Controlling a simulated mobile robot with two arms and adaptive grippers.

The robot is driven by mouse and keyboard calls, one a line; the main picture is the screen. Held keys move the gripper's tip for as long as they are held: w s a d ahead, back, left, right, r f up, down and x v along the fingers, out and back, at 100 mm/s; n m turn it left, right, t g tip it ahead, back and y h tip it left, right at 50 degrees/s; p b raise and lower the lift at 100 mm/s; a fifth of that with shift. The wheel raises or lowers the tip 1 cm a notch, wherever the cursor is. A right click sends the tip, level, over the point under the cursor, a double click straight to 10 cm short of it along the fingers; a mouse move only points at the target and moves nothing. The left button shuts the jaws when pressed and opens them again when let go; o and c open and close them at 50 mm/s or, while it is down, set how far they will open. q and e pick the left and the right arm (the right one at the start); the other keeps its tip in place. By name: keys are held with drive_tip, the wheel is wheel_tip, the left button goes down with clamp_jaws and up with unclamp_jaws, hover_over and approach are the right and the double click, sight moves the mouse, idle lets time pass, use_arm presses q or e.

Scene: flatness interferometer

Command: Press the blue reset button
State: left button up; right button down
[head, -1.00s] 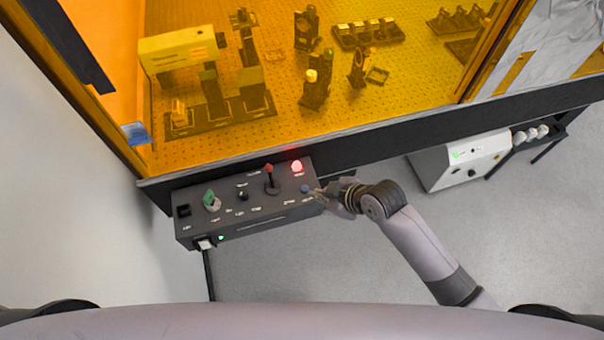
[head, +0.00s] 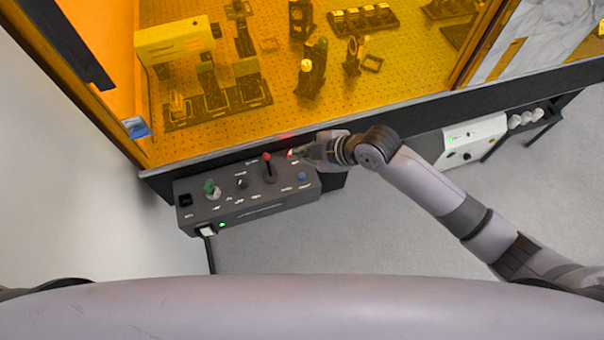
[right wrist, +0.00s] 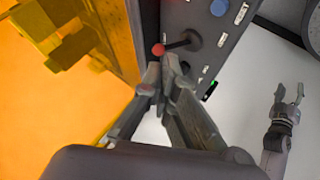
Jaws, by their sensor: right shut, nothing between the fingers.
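The blue button (head: 301,176) is on the right end of the dark control box (head: 247,209), uncovered in the head view. It also shows at the top edge of the right wrist view (right wrist: 218,8). My right gripper (head: 304,153) is shut and empty. It is over the box's back right corner, behind and apart from the blue button. In the right wrist view its fingertips (right wrist: 170,72) are close to the red-tipped lever (right wrist: 178,45); I cannot tell whether they touch. My left gripper (right wrist: 290,100) appears in the right wrist view, open and empty, away from the box.
A red lamp (head: 290,153) is mostly hidden by my right gripper. A green knob (head: 210,188) and a black knob (head: 241,182) stand farther left on the box. The amber enclosure (head: 300,120) rises directly behind. A white unit (head: 474,142) is at the right. Floor in front is clear.

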drive_tip(key=b, duration=0.6)
hover_over(301, 178)
wheel_tip(301, 178, down, 7)
drive_tip(key=shift+f, duration=0.2)
drive_tip(key=shift+f+b, duration=0.55)
drive_tip(key=shift+f, duration=0.05)
idle(0.4)
drive_tip(key=shift+f, duration=0.4)
drive_tip(key=shift+f+b, duration=0.5)
drive_tip(key=shift+b, duration=0.05)
idle(0.5)
drive_tip(key=shift+r+p, duration=0.85)
drive_tip(key=shift+r, duration=0.05)
drive_tip(key=shift+r, duration=0.1)
